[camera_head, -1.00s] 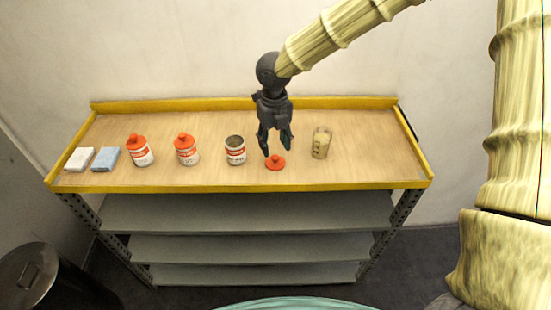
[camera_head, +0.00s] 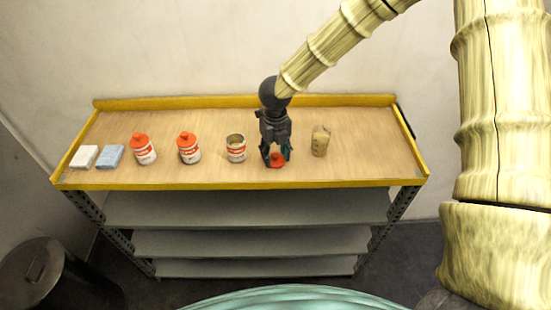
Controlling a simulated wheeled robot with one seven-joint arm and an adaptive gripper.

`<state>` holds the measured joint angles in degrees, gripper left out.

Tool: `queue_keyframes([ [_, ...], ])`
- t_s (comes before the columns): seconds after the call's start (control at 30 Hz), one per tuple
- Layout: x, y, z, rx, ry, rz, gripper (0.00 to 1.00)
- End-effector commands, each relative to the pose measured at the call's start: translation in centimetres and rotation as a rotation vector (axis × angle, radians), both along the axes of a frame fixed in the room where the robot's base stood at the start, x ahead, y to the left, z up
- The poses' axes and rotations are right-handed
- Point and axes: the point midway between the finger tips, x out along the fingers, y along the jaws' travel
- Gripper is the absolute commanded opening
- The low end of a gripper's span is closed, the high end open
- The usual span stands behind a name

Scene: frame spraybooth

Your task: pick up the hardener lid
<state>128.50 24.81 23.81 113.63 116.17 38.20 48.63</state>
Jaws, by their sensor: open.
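The hardener lid (camera_head: 277,160) is a small orange-red disc with a raised knob. It lies on the wooden top of the shelf unit, near the front edge and right of the middle. My gripper (camera_head: 276,157) points down over the lid with its fingers open, one on each side of it. I cannot tell whether the fingers touch the lid. An open can (camera_head: 236,150) without a lid, white with a red label, stands just left of my gripper.
Two cans with orange lids, one (camera_head: 189,148) and another (camera_head: 143,150), stand farther left. A white block (camera_head: 84,157) and a blue block (camera_head: 110,157) lie at the left end. A beaker (camera_head: 320,141) stands close on the right. A yellow rim (camera_head: 240,184) edges the top.

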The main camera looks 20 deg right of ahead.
Motion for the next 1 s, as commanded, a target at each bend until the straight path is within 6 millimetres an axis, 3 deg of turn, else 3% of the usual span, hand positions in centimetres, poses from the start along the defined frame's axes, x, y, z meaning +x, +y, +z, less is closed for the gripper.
queue_keyframes([
  [0.03,0.0,0.0,0.0,0.0,0.0,0.0,0.41],
  [0.2,0.0,0.0,0.0,0.0,0.0,0.0,0.12],
  [0.23,0.0,0.0,0.0,0.0,0.0,0.0,0.1],
  [0.67,0.0,0.0,0.2,0.001,-0.001,0.0,0.1],
  [1.0,0.0,0.0,3.3,0.002,-0.003,-0.001,0.1],
])
